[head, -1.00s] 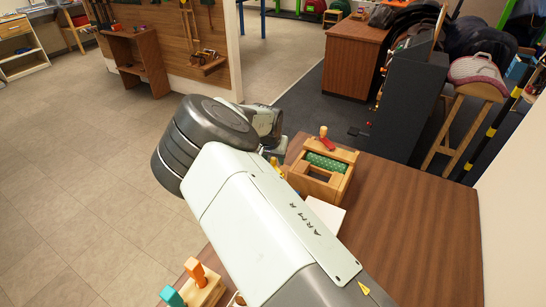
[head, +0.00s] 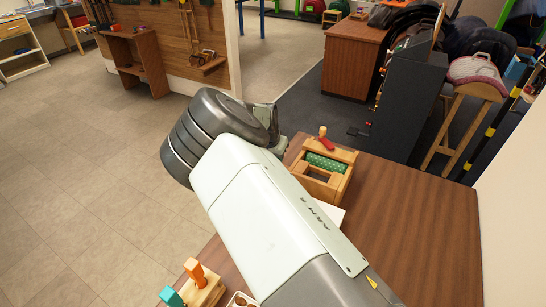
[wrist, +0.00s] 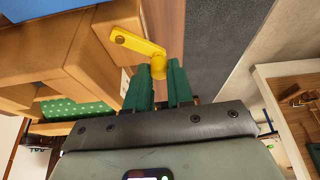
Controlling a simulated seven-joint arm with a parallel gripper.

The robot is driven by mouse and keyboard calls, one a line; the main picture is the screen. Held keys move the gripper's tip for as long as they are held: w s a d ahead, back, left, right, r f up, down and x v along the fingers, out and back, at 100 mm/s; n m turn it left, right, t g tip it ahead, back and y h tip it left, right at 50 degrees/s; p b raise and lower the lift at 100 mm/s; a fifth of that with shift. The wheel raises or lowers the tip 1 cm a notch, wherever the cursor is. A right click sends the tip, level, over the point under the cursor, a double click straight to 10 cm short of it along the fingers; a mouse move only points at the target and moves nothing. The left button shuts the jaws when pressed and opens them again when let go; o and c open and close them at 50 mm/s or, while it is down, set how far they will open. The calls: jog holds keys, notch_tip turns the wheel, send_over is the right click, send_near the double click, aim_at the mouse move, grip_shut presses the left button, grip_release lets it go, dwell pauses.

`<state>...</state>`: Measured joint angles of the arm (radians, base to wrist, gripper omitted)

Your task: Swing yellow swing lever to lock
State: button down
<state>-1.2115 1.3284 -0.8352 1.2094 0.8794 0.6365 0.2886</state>
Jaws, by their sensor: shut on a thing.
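The yellow swing lever (wrist: 138,43) shows in the wrist view, in front of the wooden frame. Its round pivot end is at the upper left, and its arm runs right to a bent end between my fingers. My gripper (wrist: 160,72), with green fingers, is shut on that end. In the head view my own arm hides the lever and the fingertips. The wooden fixture (head: 337,182) stands on the table with a green dotted roll (head: 326,162) inside; the roll also shows in the wrist view (wrist: 75,108).
A red-handled peg (head: 325,142) stands up at the fixture's back. The brown table (head: 420,225) is clear to the right. Orange (head: 194,270) and teal (head: 171,296) pegs stand at the front left. A dark cabinet (head: 408,105) is beyond the table.

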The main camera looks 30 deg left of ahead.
jog(key=m+h, duration=0.1)
jog(key=m, duration=0.1)
jog(key=w+d+m, duration=0.1)
jog(key=m, duration=0.1)
jog(key=shift+w+d+h, duration=0.15)
jog(key=shift+h, duration=0.25)
jog(key=shift+w+d+m+g+h, duration=0.1)
jog(key=shift+d+m+g+h, duration=0.2)
jog(key=shift+m, duration=0.7)
jog(key=shift+w+d+m+g+h, duration=0.1)
jog(key=shift+d+m+g+h, duration=0.2)
jog(key=shift+m, duration=0.7)
jog(key=c, duration=1)
grip_release()
jog(key=shift+d, duration=0.1)
